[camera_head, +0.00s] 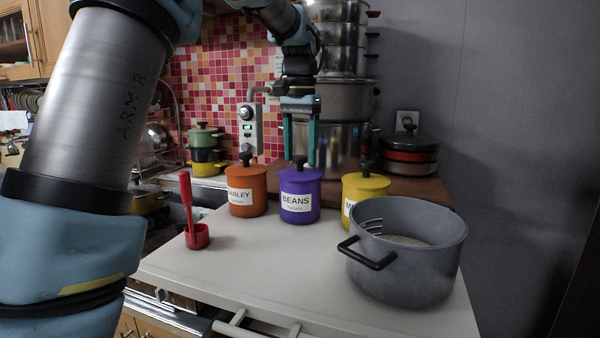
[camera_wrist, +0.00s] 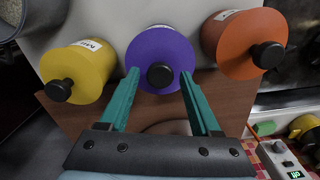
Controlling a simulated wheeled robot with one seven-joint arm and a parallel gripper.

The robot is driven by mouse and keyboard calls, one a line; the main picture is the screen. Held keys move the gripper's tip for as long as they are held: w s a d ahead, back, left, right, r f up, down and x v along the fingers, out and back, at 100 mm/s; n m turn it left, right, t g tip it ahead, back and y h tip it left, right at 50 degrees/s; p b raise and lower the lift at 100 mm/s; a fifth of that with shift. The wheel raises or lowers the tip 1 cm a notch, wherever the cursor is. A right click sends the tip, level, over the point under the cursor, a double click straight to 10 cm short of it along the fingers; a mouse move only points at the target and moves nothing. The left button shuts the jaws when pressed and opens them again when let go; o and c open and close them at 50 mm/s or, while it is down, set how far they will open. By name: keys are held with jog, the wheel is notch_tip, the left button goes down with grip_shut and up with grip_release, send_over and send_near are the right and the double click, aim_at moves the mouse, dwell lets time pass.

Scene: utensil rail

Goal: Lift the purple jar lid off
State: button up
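The purple jar (camera_head: 300,202) labelled BEANS stands upright on the white counter between two other jars. Its purple lid (camera_head: 300,172) with a black knob (camera_head: 299,160) is on the jar. In the wrist view I see the purple lid (camera_wrist: 160,50) and its dark knob (camera_wrist: 160,75) from above. My gripper (camera_head: 300,160) is above the jar, pointing down. Its two teal fingers (camera_wrist: 160,80) are open, one on each side of the knob, with a gap to it on both sides. I cannot tell exactly how far the fingertips are above the lid.
An orange jar (camera_head: 246,195) stands left of the purple jar and a yellow jar (camera_head: 365,188) right of it. A grey pot (camera_head: 410,270) stands front right. A red ladle in a holder (camera_head: 196,235) stands left. The counter's front middle (camera_head: 270,265) is clear.

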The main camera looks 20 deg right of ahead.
grip_shut()
dwell(0.6)
